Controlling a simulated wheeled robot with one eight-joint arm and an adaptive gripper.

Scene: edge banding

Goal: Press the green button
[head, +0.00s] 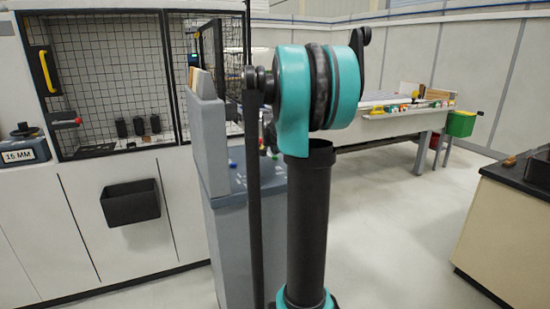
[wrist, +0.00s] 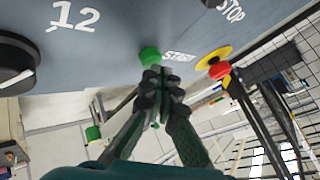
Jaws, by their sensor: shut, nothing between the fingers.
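The green button (wrist: 150,55) sits on a blue-grey panel (wrist: 115,50) beside the word START in the wrist view. My gripper (wrist: 157,75) is shut and empty, with its fingertips just below the button in the picture and overlapping its lower edge. I cannot tell whether they touch it. In the head view my arm covers part of the grey console (head: 238,225), and my gripper is not clearly visible there. A small green spot shows on the console top, too small to identify.
A red button on a yellow disc (wrist: 218,67) is right of the green one, near the word STOP. A black knob (wrist: 14,62) is at the left by the number 12. A mesh-fronted machine (head: 100,75) stands left of the console; open floor (head: 400,225) lies to the right.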

